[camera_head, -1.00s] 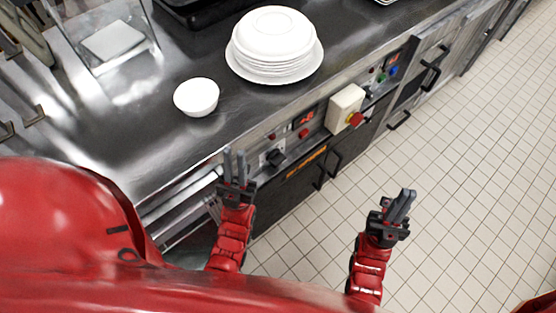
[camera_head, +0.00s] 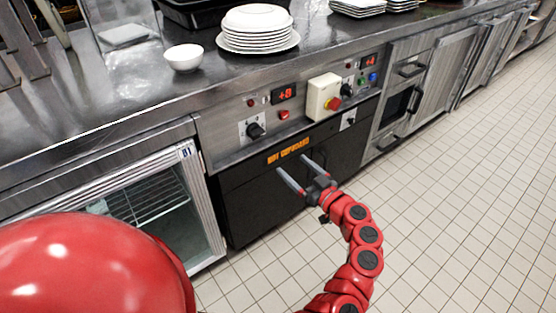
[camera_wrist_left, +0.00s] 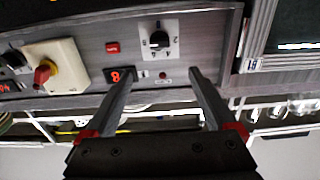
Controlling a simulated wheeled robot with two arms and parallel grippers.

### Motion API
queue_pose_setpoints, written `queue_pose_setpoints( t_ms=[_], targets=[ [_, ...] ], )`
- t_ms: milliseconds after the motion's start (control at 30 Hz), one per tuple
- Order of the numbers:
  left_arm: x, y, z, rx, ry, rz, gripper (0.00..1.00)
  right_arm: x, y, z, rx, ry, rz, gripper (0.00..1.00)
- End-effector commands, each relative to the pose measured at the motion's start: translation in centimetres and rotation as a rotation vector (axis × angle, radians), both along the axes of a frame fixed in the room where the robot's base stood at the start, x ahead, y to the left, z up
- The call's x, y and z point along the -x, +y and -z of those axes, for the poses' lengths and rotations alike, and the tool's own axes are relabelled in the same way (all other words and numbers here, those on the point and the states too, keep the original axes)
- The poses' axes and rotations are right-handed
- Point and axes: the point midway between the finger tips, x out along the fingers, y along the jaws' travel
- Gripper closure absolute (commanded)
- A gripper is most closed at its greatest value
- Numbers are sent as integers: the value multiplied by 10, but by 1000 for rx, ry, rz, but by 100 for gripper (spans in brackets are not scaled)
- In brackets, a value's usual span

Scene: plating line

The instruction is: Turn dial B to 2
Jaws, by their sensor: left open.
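A black dial on a white plate (camera_head: 252,130) sits on the steel front panel, left of a red button (camera_head: 284,114) and below a red display (camera_head: 284,93). It also shows in the left wrist view (camera_wrist_left: 158,39), with digits around it and its plate seen upside down. A second dial (camera_head: 348,121) sits further right, by the yellow-and-red switch box. No letter B is readable on either. My left gripper (camera_head: 291,164) is open and empty, in front of the black hot cupboard, below and right of the first dial. In the left wrist view its fingers (camera_wrist_left: 160,78) are spread, apart from the dial.
A cream switch box (camera_head: 319,102) with a red knob juts from the panel. Stacked plates (camera_head: 257,30) and a white bowl (camera_head: 184,57) stand on the counter above. A glass-door fridge (camera_head: 150,205) is left; tiled floor is clear at right.

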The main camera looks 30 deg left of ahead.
Motion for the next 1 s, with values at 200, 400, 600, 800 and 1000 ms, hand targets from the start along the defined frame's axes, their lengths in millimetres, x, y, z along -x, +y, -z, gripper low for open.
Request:
queue_pose_setpoints(
  t_ms=[200, 400, 600, 800, 1000],
  targets=[
    [-10, 28, 0, -1, 3, -5, 10, 0, 0, 6, 0, 0, 0, 100],
    [-29, 72, 0, -4, 2, -5, 10, 0, 0, 16, 0, 0, 0, 100],
    [-47, 115, -1, -7, 0, -2, 10, 0, 0, 27, 0, 0, 0, 100],
    [-61, 146, -1, -5, 1, -1, 10, 0, 0, 34, 0, 0, 0, 100],
    [-65, 159, -1, -2, 3, -2, 10, 0, 0, 36, 0, 0, 0, 100]
  ],
)
